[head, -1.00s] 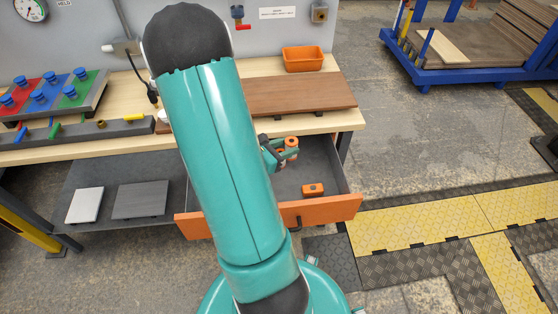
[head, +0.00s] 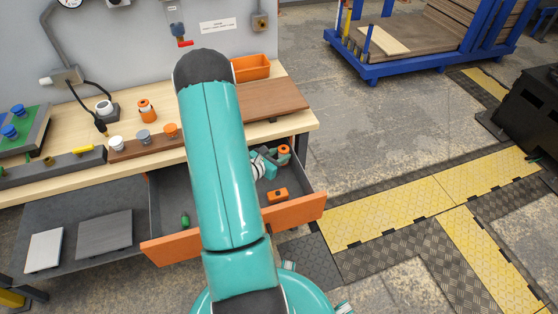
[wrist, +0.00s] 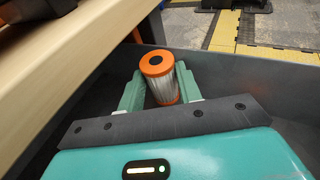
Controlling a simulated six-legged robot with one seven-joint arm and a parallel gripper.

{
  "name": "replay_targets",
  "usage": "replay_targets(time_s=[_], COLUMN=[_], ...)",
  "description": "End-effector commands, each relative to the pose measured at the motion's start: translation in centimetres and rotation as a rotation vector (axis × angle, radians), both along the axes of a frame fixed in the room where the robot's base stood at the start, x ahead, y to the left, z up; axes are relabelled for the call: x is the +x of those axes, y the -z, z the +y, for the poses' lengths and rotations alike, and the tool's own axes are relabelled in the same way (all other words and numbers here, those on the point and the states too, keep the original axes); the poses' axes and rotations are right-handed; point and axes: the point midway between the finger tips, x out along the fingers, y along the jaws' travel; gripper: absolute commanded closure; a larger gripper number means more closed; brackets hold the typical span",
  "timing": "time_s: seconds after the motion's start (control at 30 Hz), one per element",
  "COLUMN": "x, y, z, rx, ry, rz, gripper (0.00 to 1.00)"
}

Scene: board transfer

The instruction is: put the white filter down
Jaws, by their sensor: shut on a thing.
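The white filter (wrist: 162,90) is a pleated white cylinder with an orange cap. It stands roughly upright, slightly tilted, between the green fingers of my gripper (wrist: 155,92) in the wrist view. My gripper is shut on it. In the head view my gripper (head: 270,161) is over the right rear part of the open drawer, and the filter's orange cap (head: 284,149) shows at its tip. The drawer (head: 290,210) is grey with an orange front.
An orange block (head: 277,195) and a small green item (head: 185,219) lie in the drawer. The wooden bench (head: 300,121) overhangs its back; the drawer wall (wrist: 250,62) is close to my gripper. Several small parts stand on a brown rack (head: 150,146). My arm hides the drawer's middle.

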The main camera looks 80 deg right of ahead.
Motion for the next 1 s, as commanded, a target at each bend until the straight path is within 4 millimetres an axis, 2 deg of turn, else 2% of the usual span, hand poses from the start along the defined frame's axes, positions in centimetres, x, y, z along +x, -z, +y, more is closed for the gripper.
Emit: replay_targets(time_s=[0.1, 0.2, 0.57, 0.6, 0.7, 1.0], x=[0.0, 0.0, 0.0, 0.0, 0.0, 0.0], y=[1.9, 2.7, 3.1, 3.0, 3.0, 2.9], z=[0.1, 0.1, 0.1, 0.1, 0.1, 0.1], rx=[0.004, 0.002, 0.001, 0.000, 0.001, 0.001], ry=[0.000, 0.000, -0.001, 0.000, 0.001, 0.001], rz=[0.003, 0.003, 0.002, 0.001, 0.001, 0.001], gripper=[0.88, 0.88, 0.88, 0.59, 0.43, 0.43])
